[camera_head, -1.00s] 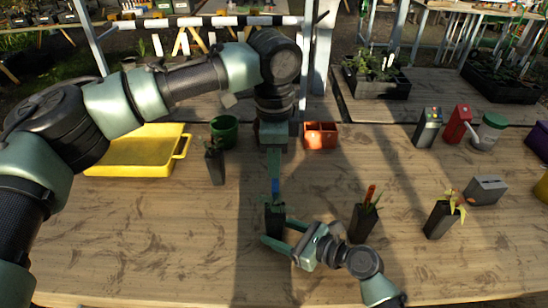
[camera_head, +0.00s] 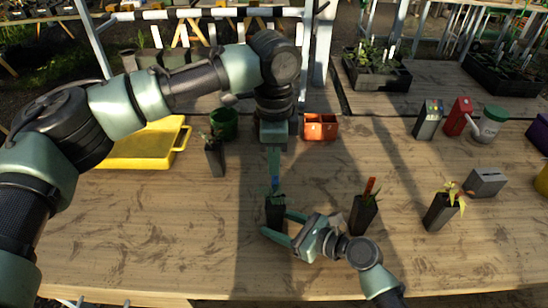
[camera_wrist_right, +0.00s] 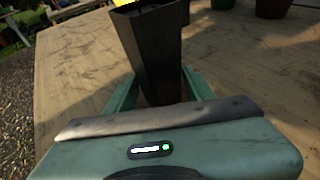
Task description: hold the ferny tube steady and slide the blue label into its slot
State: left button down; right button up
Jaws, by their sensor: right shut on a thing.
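The ferny tube (camera_head: 275,214) is a black square pot with low green leaves at its top, upright on the bench. My right gripper (camera_head: 281,225) is shut on it, one finger on either side. In the right wrist view the dark tube (camera_wrist_right: 155,55) stands between the fingers; its leaves are out of that picture. My left gripper (camera_head: 274,174) points straight down above the tube, its fingers close together on the upper end of the blue label (camera_head: 275,185). The label's lower end is at the leaves; whether it is in the slot is hidden.
A tube with an orange label (camera_head: 363,212) and a yellow-leaved tube (camera_head: 440,211) stand to the right, another leafy tube (camera_head: 215,160) to the left. A yellow tray (camera_head: 130,160), green pot (camera_head: 223,124) and orange container (camera_head: 320,127) stand behind. The front left bench is clear.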

pick_arm(q)
jog(key=shift+f, duration=2.2)
jog(key=shift+f, duration=0.25)
jog(key=c, duration=1.6)
grip_release()
jog(key=shift+r, duration=0.15)
notch_tip(320, 180, up, 12)
jog(key=shift+f, duration=0.15)
pick_arm(e)
jog(key=o, duration=1.1)
jog(key=shift+c, duration=0.2)
